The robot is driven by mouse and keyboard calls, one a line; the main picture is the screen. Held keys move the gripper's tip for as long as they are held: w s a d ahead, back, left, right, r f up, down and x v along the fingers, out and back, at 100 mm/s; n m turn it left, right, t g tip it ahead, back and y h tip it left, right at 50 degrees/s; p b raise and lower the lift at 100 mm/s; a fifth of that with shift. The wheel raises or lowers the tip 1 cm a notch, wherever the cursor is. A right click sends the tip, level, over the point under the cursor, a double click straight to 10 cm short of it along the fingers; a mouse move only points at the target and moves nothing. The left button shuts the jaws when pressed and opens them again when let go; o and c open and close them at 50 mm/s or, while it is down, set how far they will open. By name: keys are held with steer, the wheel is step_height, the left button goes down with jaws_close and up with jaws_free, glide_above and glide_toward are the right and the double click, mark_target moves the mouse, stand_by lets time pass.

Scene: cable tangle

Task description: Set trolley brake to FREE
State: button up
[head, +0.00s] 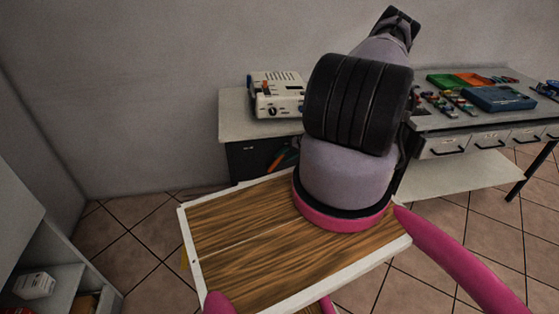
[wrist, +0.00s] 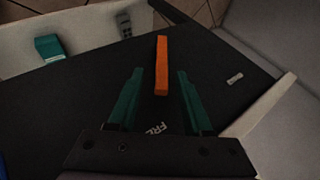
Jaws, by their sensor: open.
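In the wrist view an orange lever (wrist: 161,66) stands out from a dark panel (wrist: 90,100). My gripper (wrist: 159,73) is open, its two teal fingers pointing toward the lever. The lever's near part lies between the fingertips, with a gap on each side; I cannot tell whether it is at finger depth. White lettering reading "FR" and part of another letter (wrist: 155,129) shows near the gripper's base, partly hidden. A small pale label (wrist: 235,78) is to the right. In the head view my arm hides most of the gripper area.
A wood-topped surface with a white rim (head: 225,240) lies below my arm. Behind it, a white device (head: 276,94) stands on a bench. A workbench (head: 440,118) with a blue case (head: 499,98) is at right. A shelf (head: 50,285) is at lower left.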

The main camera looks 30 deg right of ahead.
steer(key=v, duration=0.7)
stand_by(0.3)
steer(key=w+d+r+n+g+h, duration=0.1)
steer(key=d+r+h, duration=0.1)
steer(key=r, duration=0.7)
steer(key=w+d+r+n+g+h, duration=0.1)
steer(key=w+d+r+h, duration=0.15)
steer(key=r, duration=0.65)
steer(key=s+a+r+h, duration=0.1)
steer(key=a+r, duration=0.1)
steer(key=r, duration=0.8)
steer(key=s+a+r+h, duration=0.2)
steer(key=r, duration=0.8)
steer(key=s+a+r+m+t, duration=0.1)
steer(key=s+a+r, duration=0.3)
steer(key=a+r, duration=0.25)
steer(key=s+a+r+m, duration=0.1)
steer(key=s+a+r, duration=0.4)
steer(key=r, duration=0.3)
steer(key=s+a+r+t+y, duration=0.1)
steer(key=s+a+r+y, duration=0.3)
steer(key=s+a+r, duration=0.3)
steer(key=s+a, duration=0.3)
steer(key=s, duration=0.2)
steer(key=shift+s+n+t, duration=0.25)
steer(key=shift+n+t, duration=0.05)
steer(key=shift+n, duration=0.1)
